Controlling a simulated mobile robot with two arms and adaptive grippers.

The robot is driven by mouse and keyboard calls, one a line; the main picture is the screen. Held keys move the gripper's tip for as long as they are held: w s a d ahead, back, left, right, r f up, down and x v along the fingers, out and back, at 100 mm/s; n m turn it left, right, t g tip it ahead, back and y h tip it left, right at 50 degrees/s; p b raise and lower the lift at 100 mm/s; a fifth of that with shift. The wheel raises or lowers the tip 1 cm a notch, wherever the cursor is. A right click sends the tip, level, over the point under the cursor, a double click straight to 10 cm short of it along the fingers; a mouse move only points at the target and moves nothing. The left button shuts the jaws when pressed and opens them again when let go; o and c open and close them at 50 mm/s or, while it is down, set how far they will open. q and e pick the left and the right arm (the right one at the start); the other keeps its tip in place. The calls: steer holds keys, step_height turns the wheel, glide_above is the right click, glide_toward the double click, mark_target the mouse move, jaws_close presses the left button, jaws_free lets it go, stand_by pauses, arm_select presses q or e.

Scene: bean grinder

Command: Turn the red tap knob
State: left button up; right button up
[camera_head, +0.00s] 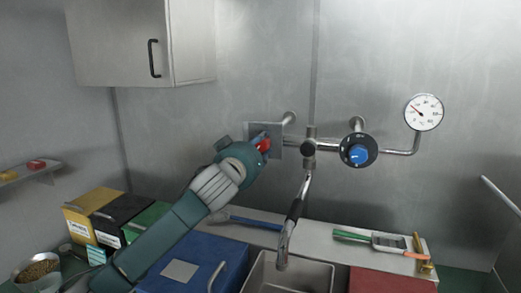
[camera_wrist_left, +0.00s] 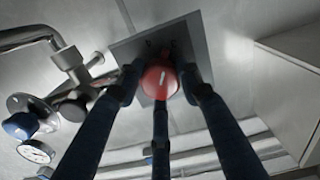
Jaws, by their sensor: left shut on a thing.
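The red tap knob (camera_head: 264,145) is on a square grey plate (camera_head: 277,129) on the back wall. In the left wrist view the red knob (camera_wrist_left: 159,82) sits between the dark fingers, in front of its plate (camera_wrist_left: 190,40). My left gripper (camera_head: 258,143) is at the plate and shut on the red knob. Its fingers (camera_wrist_left: 160,95) surround the knob from several sides. The gripper hides part of the knob and plate in the head view. My right gripper is in neither view.
Right of the plate are a blue knob (camera_head: 358,155) on a dark dial, a pipe and a round gauge (camera_head: 424,112). A spout (camera_head: 290,222) hangs over the sink (camera_head: 262,278). A cabinet (camera_head: 140,42) is above left. Coloured boxes (camera_head: 93,212) and a blue lid (camera_head: 195,268) lie below my arm.

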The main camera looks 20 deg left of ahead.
arm_select(q)
steer(key=shift+r, duration=0.15)
steer(key=o, duration=1.1)
steer(key=shift+o, duration=0.2)
steer(key=s, duration=1.2)
steer(key=shift+a, duration=0.25)
